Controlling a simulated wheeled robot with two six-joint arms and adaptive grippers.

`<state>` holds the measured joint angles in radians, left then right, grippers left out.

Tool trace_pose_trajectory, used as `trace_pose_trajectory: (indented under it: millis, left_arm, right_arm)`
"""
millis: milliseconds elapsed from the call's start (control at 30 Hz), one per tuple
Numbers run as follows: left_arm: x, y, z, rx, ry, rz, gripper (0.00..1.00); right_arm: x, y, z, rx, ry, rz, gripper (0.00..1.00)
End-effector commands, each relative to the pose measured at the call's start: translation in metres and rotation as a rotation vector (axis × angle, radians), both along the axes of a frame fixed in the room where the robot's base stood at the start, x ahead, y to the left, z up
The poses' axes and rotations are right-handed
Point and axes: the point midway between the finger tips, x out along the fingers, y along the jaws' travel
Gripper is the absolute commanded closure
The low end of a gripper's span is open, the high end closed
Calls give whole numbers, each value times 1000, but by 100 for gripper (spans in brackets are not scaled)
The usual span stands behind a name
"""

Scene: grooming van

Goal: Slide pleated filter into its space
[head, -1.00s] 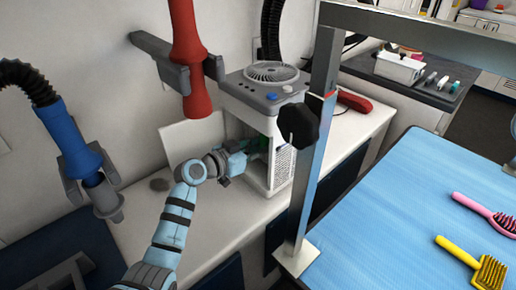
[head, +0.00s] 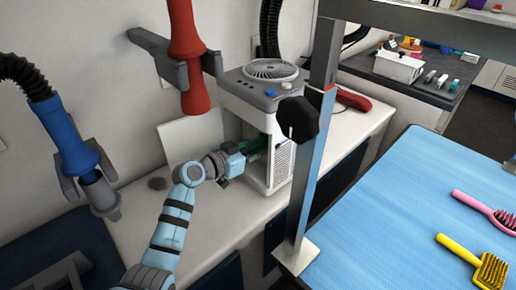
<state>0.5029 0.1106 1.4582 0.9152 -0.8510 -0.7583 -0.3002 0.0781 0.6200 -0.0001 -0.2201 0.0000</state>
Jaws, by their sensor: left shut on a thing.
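An air purifier (head: 238,101), white with a grey top and a round fan grille, stands on the white counter. Its left side is open, showing a dark space with something green inside. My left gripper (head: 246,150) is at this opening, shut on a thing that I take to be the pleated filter. The gripper and the housing hide most of the filter, so I cannot tell how deep it sits. My right gripper is not in view.
A white panel (head: 191,137) leans on the wall behind my left arm. A metal post (head: 311,165) with a black knob stands right of the purifier, by the blue grooming table (head: 400,215). A red dryer nozzle (head: 187,55) hangs above left.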

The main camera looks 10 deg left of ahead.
Motion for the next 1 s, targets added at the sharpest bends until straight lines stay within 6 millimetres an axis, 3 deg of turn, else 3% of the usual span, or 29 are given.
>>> trace_pose_trajectory:
  millis: [33,67,200,567,1000]
  left_arm:
    - [0,0,1,-1,-1,0,100]
    - [0,0,1,-1,-1,0,77]
    - [0,0,1,0,-1,0,57]
    - [-5,5,1,0,0,2,57]
    - [-90,60,25,5,0,1,57]
  right_arm:
    - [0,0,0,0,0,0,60]
    - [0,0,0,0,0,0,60]
    - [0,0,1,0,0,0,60]
    - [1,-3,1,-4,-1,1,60]
    - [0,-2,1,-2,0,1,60]
